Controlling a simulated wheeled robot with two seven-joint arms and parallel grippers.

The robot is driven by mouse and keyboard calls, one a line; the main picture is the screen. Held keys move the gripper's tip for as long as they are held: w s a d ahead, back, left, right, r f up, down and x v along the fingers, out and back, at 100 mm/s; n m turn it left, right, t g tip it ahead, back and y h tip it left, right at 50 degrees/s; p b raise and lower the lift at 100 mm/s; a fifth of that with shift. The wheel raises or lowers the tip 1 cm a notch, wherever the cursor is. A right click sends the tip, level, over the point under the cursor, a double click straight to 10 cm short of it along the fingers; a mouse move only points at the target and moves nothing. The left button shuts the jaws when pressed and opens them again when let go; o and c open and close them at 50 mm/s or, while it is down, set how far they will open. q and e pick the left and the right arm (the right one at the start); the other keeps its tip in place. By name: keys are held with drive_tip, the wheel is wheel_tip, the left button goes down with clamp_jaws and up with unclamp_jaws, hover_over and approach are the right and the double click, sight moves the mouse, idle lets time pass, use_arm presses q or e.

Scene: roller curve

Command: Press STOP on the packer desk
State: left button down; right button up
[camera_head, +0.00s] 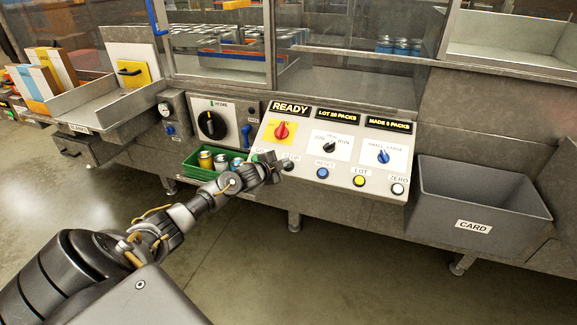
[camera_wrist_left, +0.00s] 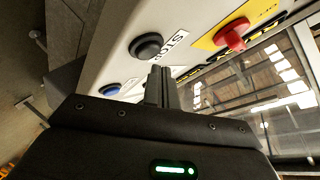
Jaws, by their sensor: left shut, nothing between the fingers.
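The packer desk (camera_head: 305,172) is a pale sloping panel with a row of buttons along its front edge. The black STOP button (camera_head: 288,166) is just right of my left gripper (camera_head: 272,168), its label partly covered. In the left wrist view the black STOP button (camera_wrist_left: 147,46) lies beside its white label (camera_wrist_left: 173,46). My left gripper (camera_wrist_left: 160,84) is shut and empty, its fingertips close to the label and button. I cannot tell whether they touch. The GO label is partly visible; its button is hidden behind the gripper. My right gripper is not in view.
The blue RESET button (camera_head: 322,173), yellow LOT button (camera_head: 359,181) and white ZERO button (camera_head: 398,189) sit to the right. A red knob (camera_head: 282,130) is above. A green tray (camera_head: 196,168) with cans is left, a grey CARD bin (camera_head: 480,185) right.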

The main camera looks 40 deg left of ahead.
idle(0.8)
use_arm(q)
drive_tip(key=shift+w+a+f+b, duration=0.1)
drive_tip(key=shift+w+f+b, duration=0.1)
drive_tip(key=shift+f+b, duration=0.2)
drive_tip(key=shift+w+f+b, duration=0.2)
drive_tip(key=shift+f+b, duration=0.2)
drive_tip(key=shift+b, duration=0.05)
idle(0.6)
drive_tip(key=shift+r, duration=0.15)
drive_tip(key=shift+s+r+p, duration=0.45)
drive_tip(key=shift+r+p, duration=0.2)
drive_tip(key=shift+p, duration=0.5)
drive_tip(key=r+p, duration=0.1)
drive_tip(key=p, duration=0.1)
drive_tip(key=s+r+p, duration=0.1)
drive_tip(key=r+p, duration=0.1)
drive_tip(key=s+d+r+p, duration=0.1)
drive_tip(key=p, duration=0.1)
drive_tip(key=shift+s+r, duration=0.15)
